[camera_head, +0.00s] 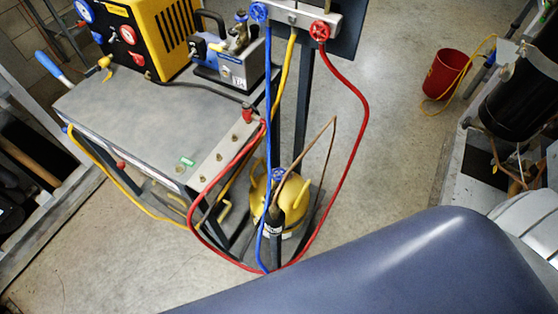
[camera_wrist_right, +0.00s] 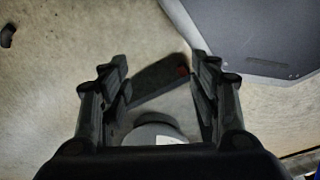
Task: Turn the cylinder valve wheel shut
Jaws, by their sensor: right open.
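The yellow cylinder (camera_head: 293,208) stands on the floor beside the cart in the head view. A small blue valve wheel (camera_head: 278,175) sits on its top, partly crossed by hoses. My right gripper (camera_wrist_right: 160,78) shows only in the wrist view. Its two fingers are spread apart with nothing held between them, above the concrete floor. The cylinder and its wheel do not show in that view, so the gripper's distance from them cannot be told. My left gripper is not in view.
Blue, yellow and red hoses hang from the manifold (camera_head: 292,17) and run close around the cylinder. The grey cart (camera_head: 130,115) carries a yellow machine (camera_head: 150,38) and a pump (camera_head: 235,65). A red bucket (camera_head: 445,74) stands farther back. Floor right of the cylinder is clear.

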